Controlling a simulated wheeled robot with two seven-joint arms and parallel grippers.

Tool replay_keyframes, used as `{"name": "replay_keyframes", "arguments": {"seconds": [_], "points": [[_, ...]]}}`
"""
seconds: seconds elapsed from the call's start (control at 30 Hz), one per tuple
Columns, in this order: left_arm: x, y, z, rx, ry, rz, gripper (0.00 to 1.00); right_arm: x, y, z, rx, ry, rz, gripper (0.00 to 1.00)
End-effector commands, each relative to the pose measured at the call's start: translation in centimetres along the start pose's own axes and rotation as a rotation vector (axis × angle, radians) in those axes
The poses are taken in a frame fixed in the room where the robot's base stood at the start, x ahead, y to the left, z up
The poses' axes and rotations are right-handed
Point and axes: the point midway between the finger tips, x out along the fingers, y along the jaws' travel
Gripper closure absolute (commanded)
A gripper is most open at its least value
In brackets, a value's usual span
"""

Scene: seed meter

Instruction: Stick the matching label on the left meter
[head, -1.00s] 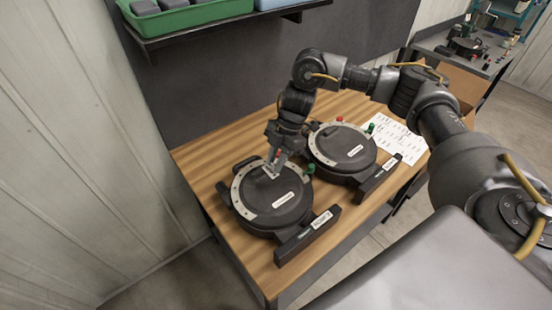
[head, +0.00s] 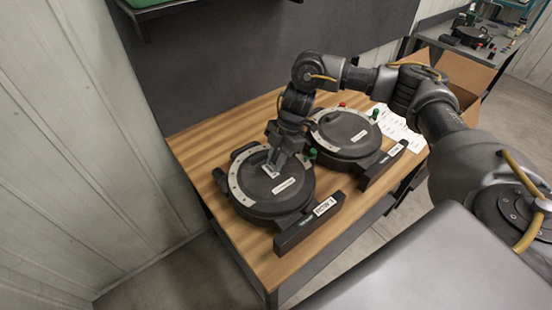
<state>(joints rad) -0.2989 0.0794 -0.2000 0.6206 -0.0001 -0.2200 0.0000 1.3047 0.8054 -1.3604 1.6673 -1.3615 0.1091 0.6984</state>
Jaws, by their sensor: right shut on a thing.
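The left meter (head: 262,201) is a round dark disc with a pale ring along its rim and a white label strip on its lid. My right gripper (head: 273,168) points down over the upper part of its lid, shut on a small pale label (head: 269,172) at or just above the surface. I cannot tell whether the label touches the lid. The right meter (head: 346,137) stands behind to the right, with its own white strip. Labelled dark blocks stand in front of the left meter (head: 308,223) and the right meter (head: 383,164). My left gripper is out of view.
Both meters stand on a wooden table (head: 188,150). A white sheet with printed marks (head: 402,132) lies at its right end. A cardboard box (head: 466,78) is beyond it. A shelf hangs above the back panel. Bare wood is at the left.

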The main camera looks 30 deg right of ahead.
Motion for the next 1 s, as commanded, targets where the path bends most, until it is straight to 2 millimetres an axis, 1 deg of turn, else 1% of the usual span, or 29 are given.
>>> {"name": "replay_keyframes", "arguments": {"seconds": [0.47, 1.0], "points": [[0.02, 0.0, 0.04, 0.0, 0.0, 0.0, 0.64, 0.04, 0.0, 0.02, 0.0, 0.0, 0.0, 0.91], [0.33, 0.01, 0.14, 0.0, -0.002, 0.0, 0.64, 0.62, 0.0, 0.24, -0.001, 0.0, 0.0, 0.91]]}}
